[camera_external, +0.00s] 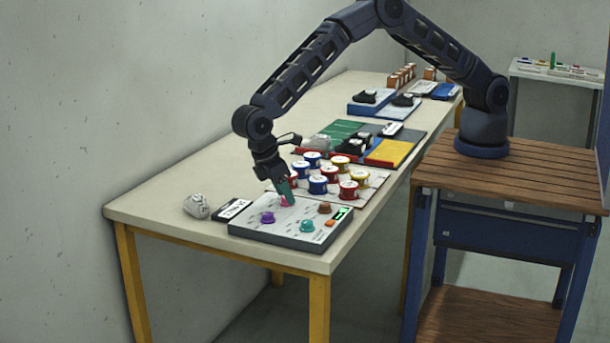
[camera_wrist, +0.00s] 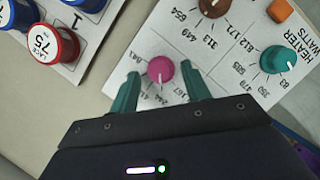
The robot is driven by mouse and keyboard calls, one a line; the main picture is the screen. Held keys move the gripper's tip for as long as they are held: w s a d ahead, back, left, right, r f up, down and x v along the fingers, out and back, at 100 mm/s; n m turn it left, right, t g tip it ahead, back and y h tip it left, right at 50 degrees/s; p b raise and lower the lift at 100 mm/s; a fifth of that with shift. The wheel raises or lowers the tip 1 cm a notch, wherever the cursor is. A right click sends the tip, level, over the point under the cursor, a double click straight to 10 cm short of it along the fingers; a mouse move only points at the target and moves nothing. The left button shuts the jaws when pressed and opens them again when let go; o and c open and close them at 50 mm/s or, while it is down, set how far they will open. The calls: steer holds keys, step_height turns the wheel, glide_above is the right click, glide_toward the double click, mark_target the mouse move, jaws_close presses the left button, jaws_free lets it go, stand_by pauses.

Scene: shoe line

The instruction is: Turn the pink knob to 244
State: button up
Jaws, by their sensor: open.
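The pink knob (camera_external: 287,202) is on the far side of a white-topped control panel (camera_external: 295,236) near the front of the long table. In the wrist view the pink knob (camera_wrist: 160,70) lies ahead of and between the two green fingertips, with numbers such as 244 and 167 printed around it. Its white mark's exact reading is too small to tell. Whether a finger touches the knob cannot be told.
The panel also holds a purple knob (camera_external: 267,217), a teal knob (camera_external: 307,226), a brown knob (camera_external: 324,208) and an orange button (camera_external: 330,223). Several red, blue and yellow tins (camera_external: 318,185) stand just behind. A grey crumpled object (camera_external: 197,206) lies left.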

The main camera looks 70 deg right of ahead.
steer(key=shift+r, duration=0.1)
steer(key=v, duration=1)
steer(key=shift+a+r, duration=0.15)
steer(key=shift+r, duration=0.1)
steer(key=shift+w, duration=0.1)
